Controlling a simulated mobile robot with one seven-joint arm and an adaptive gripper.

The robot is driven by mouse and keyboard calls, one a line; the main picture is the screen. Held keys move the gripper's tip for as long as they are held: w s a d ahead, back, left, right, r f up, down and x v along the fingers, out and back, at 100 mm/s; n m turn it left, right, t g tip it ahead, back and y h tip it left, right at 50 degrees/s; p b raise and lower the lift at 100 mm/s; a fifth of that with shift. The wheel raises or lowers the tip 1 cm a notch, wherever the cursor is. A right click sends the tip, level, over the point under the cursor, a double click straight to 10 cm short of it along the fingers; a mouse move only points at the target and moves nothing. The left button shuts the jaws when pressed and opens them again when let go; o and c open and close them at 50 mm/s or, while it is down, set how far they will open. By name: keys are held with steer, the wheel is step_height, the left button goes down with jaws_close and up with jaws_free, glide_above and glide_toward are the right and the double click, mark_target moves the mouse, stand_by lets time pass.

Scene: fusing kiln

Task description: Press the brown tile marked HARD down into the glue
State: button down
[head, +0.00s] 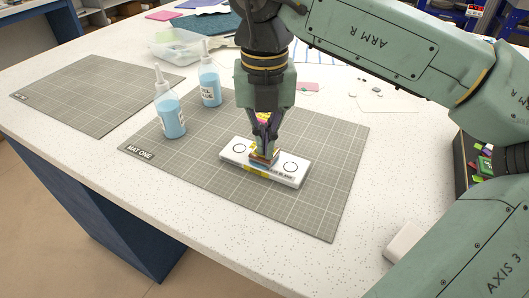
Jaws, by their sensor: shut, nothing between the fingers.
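My gripper (264,146) points straight down with its fingers shut and nothing held between them. The fingertips are at the top of a small brown tile (261,158), and they look to be touching it, though a small gap cannot be ruled out. The tile sits at the middle of a white block (293,177) with a printed circle on each side of it. Colored layers show under the tile. Its HARD marking cannot be read, and any glue under it is hidden. The block lies on the grey gridded mat labelled MAT ONE (315,215).
Two blue glue bottles (171,117) (209,86) stand upright left of the block. A second mat (85,92) lies at the left and a clear tub (172,48) behind. A dark bin (461,165) of colored pieces is at the right. The front of MAT ONE is clear.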

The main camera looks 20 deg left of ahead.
steer(key=shift+r, duration=0.1)
stand_by(0.3)
steer(key=shift+r+p, duration=2.5)
steer(key=shift+r, duration=0.95)
steer(key=shift+f, duration=0.1)
